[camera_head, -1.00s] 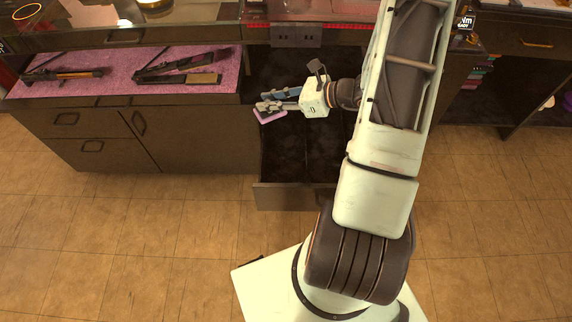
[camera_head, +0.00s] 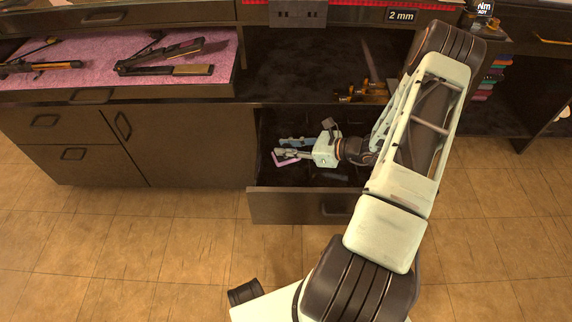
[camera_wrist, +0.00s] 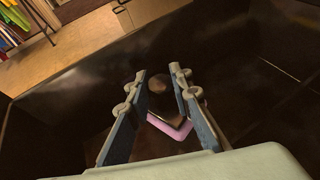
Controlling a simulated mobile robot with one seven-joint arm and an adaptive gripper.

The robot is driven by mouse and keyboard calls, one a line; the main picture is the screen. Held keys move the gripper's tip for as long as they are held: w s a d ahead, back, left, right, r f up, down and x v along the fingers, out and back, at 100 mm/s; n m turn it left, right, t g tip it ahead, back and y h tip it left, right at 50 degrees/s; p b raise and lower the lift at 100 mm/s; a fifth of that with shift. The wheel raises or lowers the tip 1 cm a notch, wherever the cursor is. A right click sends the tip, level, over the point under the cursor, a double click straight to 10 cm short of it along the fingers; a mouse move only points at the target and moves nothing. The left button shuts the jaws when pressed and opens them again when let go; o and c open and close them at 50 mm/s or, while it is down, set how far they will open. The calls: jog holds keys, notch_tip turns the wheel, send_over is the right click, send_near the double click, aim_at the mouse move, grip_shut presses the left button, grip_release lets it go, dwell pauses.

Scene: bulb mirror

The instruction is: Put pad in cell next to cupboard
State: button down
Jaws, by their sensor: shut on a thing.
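The pad (camera_head: 280,162) is pink and thin, and my gripper (camera_head: 286,153) is shut on it. They are at the left part of the open drawer (camera_head: 298,208). In the wrist view, the pad (camera_wrist: 172,130) shows pink below and between the two fingers (camera_wrist: 160,98), with a dark brown part beside it. The cupboard (camera_head: 185,142), with a dark door, stands directly left of the drawer. The drawer's inside is dark, and my gripper hides part of it. I cannot tell whether the pad touches the drawer floor.
A thin divider (camera_wrist: 285,105) shows in the dark drawer in the wrist view. A pink-lined tray (camera_head: 100,70) with hair irons lies above the cupboard. Brass-coloured items (camera_head: 362,92) sit on the dark shelf behind the drawer.

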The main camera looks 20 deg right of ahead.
jog(key=shift+f+b, duration=0.9)
jog(key=shift+f, duration=2.3)
jog(key=shift+f, duration=0.1)
jog(key=c, duration=1.7)
grip_release()
jog(key=shift+c, duration=0.2)
jog(key=p+v, duration=0.2)
jog(key=v, duration=1)
jog(key=shift+p, duration=0.35)
